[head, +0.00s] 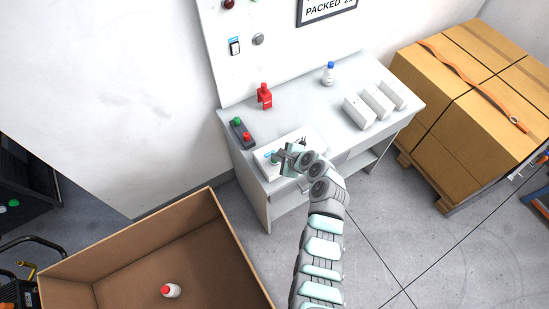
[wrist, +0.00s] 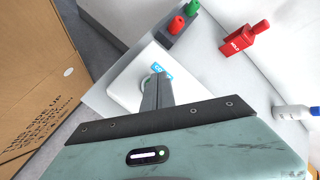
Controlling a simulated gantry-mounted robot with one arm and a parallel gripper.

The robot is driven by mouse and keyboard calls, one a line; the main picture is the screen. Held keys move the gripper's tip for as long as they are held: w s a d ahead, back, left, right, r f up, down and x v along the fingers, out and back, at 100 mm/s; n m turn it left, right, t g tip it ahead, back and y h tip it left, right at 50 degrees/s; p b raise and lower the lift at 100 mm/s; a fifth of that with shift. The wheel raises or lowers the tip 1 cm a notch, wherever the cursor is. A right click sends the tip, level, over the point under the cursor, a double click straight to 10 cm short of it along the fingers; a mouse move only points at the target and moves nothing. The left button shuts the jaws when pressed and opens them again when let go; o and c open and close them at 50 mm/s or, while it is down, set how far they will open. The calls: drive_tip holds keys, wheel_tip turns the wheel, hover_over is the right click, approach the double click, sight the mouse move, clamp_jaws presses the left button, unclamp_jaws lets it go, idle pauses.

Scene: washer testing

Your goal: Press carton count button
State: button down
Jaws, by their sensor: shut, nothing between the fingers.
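A flat white box (wrist: 128,80) lies on the white table (head: 240,165); a blue label (wrist: 162,69), partly hidden and starting "CO", is on its top. A round grey button (wrist: 147,81) shows beside the label, mostly behind my fingers. In the head view the box (head: 309,136) sits at the table's front left, under my gripper (head: 280,157). My gripper is shut and empty, and its fingertips (wrist: 156,82) point down over the button. I cannot tell whether they touch it.
A control box with green and red buttons (head: 240,132) stands left of the white box. A red bottle (head: 264,96), a white bottle with blue cap (head: 329,74) and white cartons (head: 360,112) stand further back. An open cardboard box (head: 80,270) is at front left.

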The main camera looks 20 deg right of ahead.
drive_tip(key=shift+f, duration=0.5)
drive_tip(key=shift+s+r+p, duration=0.1)
drive_tip(key=shift+r+p, duration=0.2)
drive_tip(key=shift+p, duration=0.2)
drive_tip(key=shift+r, duration=0.15)
wheel_tip(320, 180, up, 6)
drive_tip(key=p, duration=0.6)
